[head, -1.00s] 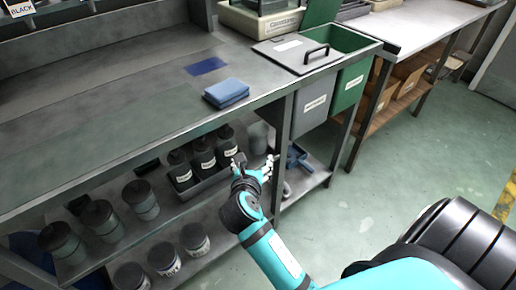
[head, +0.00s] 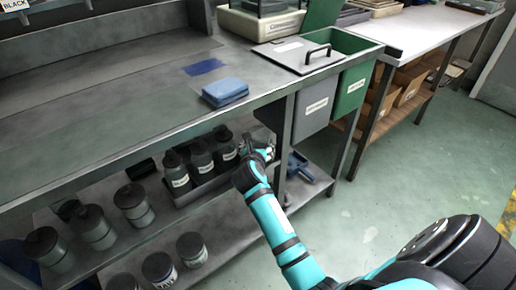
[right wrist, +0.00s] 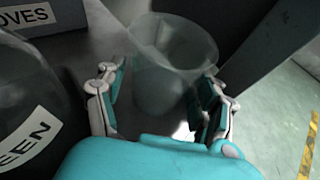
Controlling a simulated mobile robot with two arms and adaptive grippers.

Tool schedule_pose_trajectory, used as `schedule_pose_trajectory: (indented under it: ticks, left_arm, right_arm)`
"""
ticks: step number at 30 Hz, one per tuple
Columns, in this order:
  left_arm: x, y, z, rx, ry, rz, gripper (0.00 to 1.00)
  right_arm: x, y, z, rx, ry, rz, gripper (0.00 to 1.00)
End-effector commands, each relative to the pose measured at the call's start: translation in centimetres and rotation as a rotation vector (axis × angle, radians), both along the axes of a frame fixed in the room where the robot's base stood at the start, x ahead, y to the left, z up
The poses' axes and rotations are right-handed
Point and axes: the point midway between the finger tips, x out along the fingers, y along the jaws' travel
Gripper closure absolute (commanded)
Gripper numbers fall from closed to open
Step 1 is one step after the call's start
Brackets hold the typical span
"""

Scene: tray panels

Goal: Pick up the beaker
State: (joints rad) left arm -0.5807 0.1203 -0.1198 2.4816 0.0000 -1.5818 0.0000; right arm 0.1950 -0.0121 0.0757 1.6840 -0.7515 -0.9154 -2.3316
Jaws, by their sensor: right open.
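The beaker (right wrist: 172,45) is a clear, slightly tapered cup standing upright on the lower shelf in the right wrist view. My right gripper (right wrist: 163,78) is open, with one finger on the left side of the beaker and one on the right. I cannot tell whether either finger touches it. In the head view my right gripper (head: 258,152) reaches under the worktop, and the beaker is mostly hidden behind it. My left gripper is not in view.
Dark labelled bottles (head: 201,158) stand in a tray just left of my right gripper. Several lidded jars (head: 97,228) stand farther left on the shelf. A table leg (head: 283,150) is close on the right. The worktop (head: 110,130) hangs above.

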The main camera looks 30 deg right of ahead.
Motion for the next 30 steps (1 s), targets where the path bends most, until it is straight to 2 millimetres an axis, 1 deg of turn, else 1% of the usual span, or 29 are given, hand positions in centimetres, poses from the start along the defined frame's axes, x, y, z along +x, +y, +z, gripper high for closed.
schedule_pose_trajectory:
  ticks: [1,3,10,11,20,21,30]
  left_arm:
    - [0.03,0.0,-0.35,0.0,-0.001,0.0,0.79]
    - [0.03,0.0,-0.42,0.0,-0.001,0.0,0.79]
    - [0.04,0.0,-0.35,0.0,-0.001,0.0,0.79]
    - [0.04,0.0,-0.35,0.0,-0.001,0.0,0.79]
    - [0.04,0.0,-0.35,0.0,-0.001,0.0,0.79]
    - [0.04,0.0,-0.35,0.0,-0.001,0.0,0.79]
    - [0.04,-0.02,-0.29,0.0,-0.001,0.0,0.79]
  right_arm:
    - [0.42,-0.33,-0.34,-0.001,-0.001,0.0,0.3]
    - [0.7,-0.58,-0.41,0.0,-0.002,0.0,0.3]
    - [0.78,-0.66,-0.35,0.001,-0.001,0.001,0.3]
    - [0.78,-0.64,-0.35,0.001,-0.001,0.001,0.32]
    - [0.76,-0.62,-0.38,0.001,-0.001,0.001,0.72]
    - [0.77,-0.62,-0.33,0.0,-0.002,0.0,0.73]
    - [0.77,-0.61,-0.25,0.0,-0.002,0.0,0.73]
